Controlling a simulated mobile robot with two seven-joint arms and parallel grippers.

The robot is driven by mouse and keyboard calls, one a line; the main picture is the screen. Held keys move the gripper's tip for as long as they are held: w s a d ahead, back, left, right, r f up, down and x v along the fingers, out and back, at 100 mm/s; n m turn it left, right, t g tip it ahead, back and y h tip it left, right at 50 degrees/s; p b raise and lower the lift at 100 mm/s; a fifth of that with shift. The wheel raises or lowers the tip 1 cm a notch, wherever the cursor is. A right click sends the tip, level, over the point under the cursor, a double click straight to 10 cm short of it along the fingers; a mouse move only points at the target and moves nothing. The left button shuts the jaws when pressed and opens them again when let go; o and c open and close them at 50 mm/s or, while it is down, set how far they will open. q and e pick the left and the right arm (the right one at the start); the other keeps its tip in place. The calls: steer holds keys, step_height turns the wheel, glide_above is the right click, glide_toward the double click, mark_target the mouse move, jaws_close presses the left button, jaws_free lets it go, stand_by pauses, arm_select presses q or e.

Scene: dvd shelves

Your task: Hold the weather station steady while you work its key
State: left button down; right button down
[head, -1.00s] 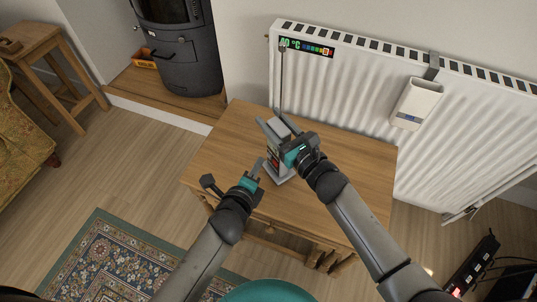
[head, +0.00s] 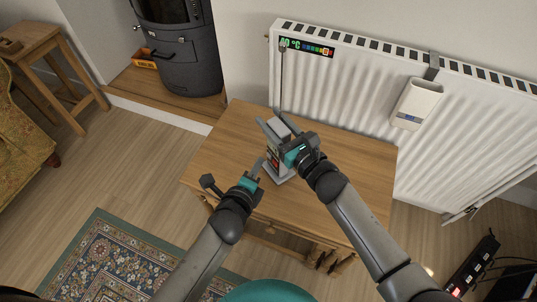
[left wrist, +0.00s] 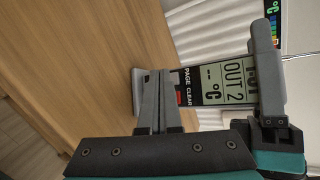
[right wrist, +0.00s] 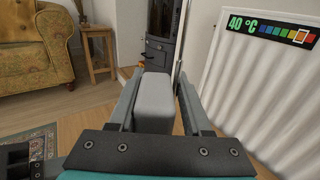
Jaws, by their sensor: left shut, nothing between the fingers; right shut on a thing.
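The weather station (head: 279,175) stands upright on the wooden table, grey with a thin antenna. My right gripper (head: 271,119) is shut around its upper body; the right wrist view shows its grey top (right wrist: 155,98) between the fingers. In the left wrist view its display (left wrist: 234,80) reads "OUT 2" and "-- °C", with PAGE and CLEAR labels beside it. My left gripper (head: 259,164) is shut and empty, its tips close in front of the station's lower front. In the left wrist view its fingers (left wrist: 158,90) cover part of the lower front, and I cannot tell whether they touch a key.
The wooden table (head: 345,165) has free room to the right of the station. A white radiator (head: 345,85) with a 40 °C strip (head: 307,47) stands behind it. A dark stove (head: 178,50) is at the back left, and a patterned rug (head: 110,250) lies in front.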

arm_select(q)
steer(key=shift+w+d, duration=0.1)
stand_by(0.7)
steer(key=shift+w+d, duration=0.2)
steer(key=shift+d, duration=0.05)
steer(key=shift+w+d, duration=0.2)
steer(key=shift+d, duration=0.05)
stand_by(0.9)
steer(key=shift+s+a, duration=0.5)
steer(key=shift+a, duration=0.1)
steer(key=shift+s+a, duration=0.75)
steer(key=shift+a, duration=0.25)
steer(key=shift+s+a, duration=0.75)
steer(key=shift+a, duration=0.25)
